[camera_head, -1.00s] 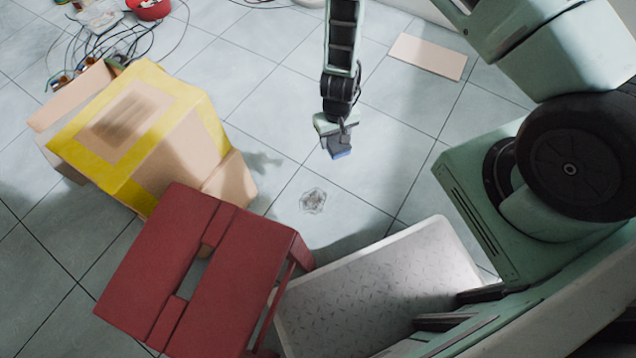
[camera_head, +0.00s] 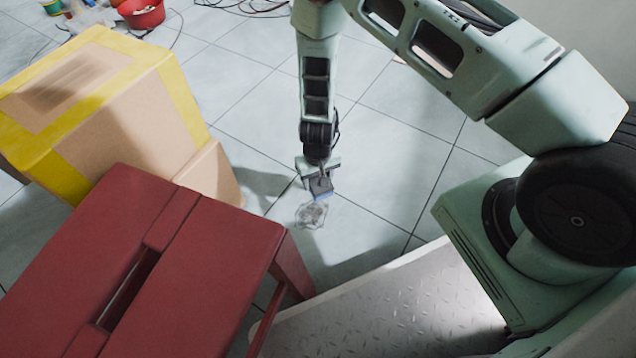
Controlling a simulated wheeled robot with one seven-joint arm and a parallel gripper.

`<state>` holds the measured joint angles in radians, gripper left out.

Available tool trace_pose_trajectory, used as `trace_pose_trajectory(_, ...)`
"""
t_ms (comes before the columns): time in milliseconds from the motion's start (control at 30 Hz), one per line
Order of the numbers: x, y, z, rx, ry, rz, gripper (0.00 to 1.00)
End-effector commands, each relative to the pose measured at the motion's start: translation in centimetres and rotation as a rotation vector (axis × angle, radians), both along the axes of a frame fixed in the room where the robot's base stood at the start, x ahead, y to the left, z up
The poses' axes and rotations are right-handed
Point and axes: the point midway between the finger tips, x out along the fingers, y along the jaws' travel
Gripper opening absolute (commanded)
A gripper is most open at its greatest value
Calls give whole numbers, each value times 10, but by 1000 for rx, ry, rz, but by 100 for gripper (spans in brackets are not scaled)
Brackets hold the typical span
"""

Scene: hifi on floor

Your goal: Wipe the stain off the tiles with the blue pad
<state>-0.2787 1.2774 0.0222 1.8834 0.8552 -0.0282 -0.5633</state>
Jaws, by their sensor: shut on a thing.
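The stain (camera_head: 311,214) is a grey smudgy patch on the pale floor tiles (camera_head: 385,145), in the middle of the head view. My gripper (camera_head: 318,179) is shut on the blue pad (camera_head: 322,195), which hangs below the fingers. Only a thin blue edge of the pad shows beneath its grey body. The pad appears right at the far edge of the stain and overlaps it slightly in the picture. I cannot tell whether the pad touches the tiles.
A red stool (camera_head: 190,270) stands close at the front left. A cardboard box with yellow tape (camera_head: 120,110) is behind it. A metal tread plate (camera_head: 390,310) lies at the front. A red bucket (camera_head: 142,12) and cables are at the back left. Tiles right of the stain are clear.

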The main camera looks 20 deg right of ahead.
Motion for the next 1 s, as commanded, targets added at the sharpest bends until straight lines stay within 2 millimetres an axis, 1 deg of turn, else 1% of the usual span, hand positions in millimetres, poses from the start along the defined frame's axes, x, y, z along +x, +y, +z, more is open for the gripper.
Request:
trace_pose_trajectory(167, 0, 0, -10, 0, 0, 0, 28)
trace_pose_trajectory(600, 0, 0, -53, 0, 0, 0, 28)
trace_pose_trajectory(767, 0, 0, -59, 0, -1, 1, 28)
trace_pose_trajectory(1000, 0, 0, -58, 0, 0, 1, 28)
